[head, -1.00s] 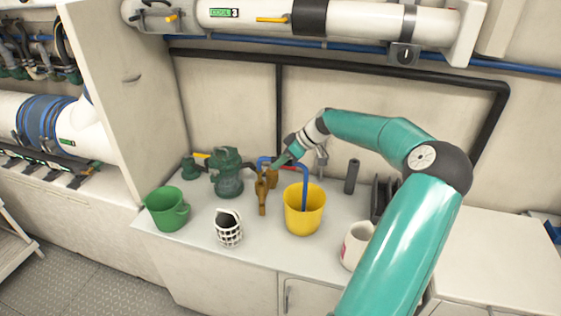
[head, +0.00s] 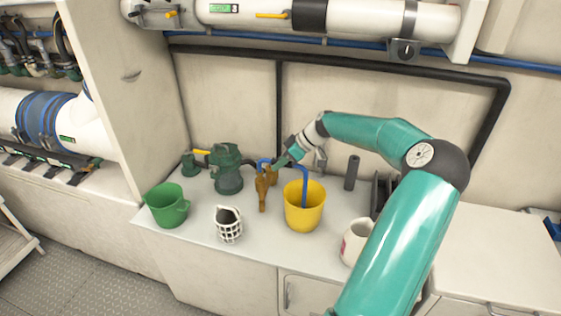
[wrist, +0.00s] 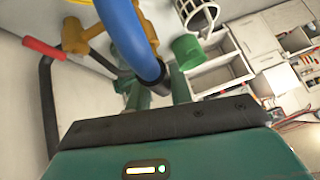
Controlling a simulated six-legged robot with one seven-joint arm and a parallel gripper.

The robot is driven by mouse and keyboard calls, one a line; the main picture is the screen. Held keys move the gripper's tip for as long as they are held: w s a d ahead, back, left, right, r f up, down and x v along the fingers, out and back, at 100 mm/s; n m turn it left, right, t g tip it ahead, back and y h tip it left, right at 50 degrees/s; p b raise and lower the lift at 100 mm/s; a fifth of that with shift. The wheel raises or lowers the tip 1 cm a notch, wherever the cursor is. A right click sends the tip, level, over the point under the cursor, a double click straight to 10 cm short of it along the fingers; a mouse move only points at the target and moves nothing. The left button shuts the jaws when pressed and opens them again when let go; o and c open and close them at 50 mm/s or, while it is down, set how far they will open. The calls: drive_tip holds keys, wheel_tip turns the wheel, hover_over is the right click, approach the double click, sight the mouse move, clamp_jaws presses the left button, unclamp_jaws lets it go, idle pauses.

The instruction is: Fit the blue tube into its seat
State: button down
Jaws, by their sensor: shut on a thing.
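The blue tube (head: 304,187) rises from inside the yellow bucket (head: 304,213) and bends over toward a brass fitting (head: 263,190) on the counter. My gripper (head: 278,163) is shut on the tube near its bent end, just above and beside the brass fitting. In the wrist view the tube (wrist: 125,30) runs down to a dark collar (wrist: 158,78) at my fingers (wrist: 160,92). The brass fitting (wrist: 92,28) shows behind it at upper left. I cannot tell which opening is the seat, or whether the tube end touches the fitting.
A green pump body (head: 228,172) stands left of the fitting. A green bucket (head: 167,207), a white basket (head: 228,228) and a white mug (head: 355,243) stand along the counter front. A dark upright cylinder (head: 352,173) stands behind. A red handle (wrist: 45,48) shows in the wrist view.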

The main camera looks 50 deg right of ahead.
drive_tip(key=shift+f, duration=1.2)
drive_tip(key=c, duration=1.2)
unclamp_jaws()
drive_tip(key=shift+f, duration=0.1)
drive_tip(key=shift+o, duration=0.2)
drive_tip(key=v, duration=1.4)
drive_tip(key=shift+a, duration=0.15)
